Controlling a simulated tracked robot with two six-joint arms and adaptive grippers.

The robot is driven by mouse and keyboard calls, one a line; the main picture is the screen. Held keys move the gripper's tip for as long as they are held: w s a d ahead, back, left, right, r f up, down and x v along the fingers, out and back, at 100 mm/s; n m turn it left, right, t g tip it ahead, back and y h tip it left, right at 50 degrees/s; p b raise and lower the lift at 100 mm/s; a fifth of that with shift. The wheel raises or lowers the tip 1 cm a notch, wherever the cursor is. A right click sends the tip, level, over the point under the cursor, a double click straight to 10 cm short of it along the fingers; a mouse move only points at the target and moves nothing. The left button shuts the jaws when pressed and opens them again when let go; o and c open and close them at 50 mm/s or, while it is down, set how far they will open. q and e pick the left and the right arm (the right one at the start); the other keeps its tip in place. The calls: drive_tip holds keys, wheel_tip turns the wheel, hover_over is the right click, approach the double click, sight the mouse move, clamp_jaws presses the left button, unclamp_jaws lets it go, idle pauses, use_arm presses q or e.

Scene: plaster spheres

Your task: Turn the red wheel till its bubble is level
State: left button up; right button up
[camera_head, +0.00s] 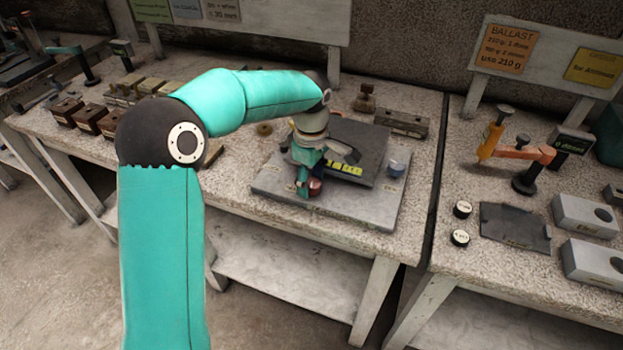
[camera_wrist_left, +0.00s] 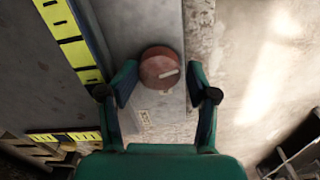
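The red wheel (camera_head: 315,187) sits at the front of a grey plate (camera_head: 358,207) on the middle bench. In the left wrist view the red wheel (camera_wrist_left: 160,66) is a round knob with a pale mark on its face. My left gripper (camera_head: 306,182) is over it, with the open fingers (camera_wrist_left: 160,82) on either side of the wheel; I cannot tell whether they touch it. Yellow strips with dark marks (camera_wrist_left: 72,38) lie beside the wheel; I cannot make out a bubble. My right gripper is in neither view.
A blue-grey knob (camera_head: 396,167) stands at the plate's right. A dark raised block (camera_head: 362,140) lies behind the red wheel. Brown blocks (camera_head: 90,118) stand at the bench's left. The right bench holds an orange lever (camera_head: 525,153) and grey blocks (camera_head: 585,216).

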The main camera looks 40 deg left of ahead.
sight(312, 182)
use_arm(q)
drive_tip(key=shift+w+r, duration=0.1)
drive_tip(key=shift+w, duration=0.05)
drive_tip(key=shift+r, duration=3.85)
drive_tip(key=shift+f, duration=0.1)
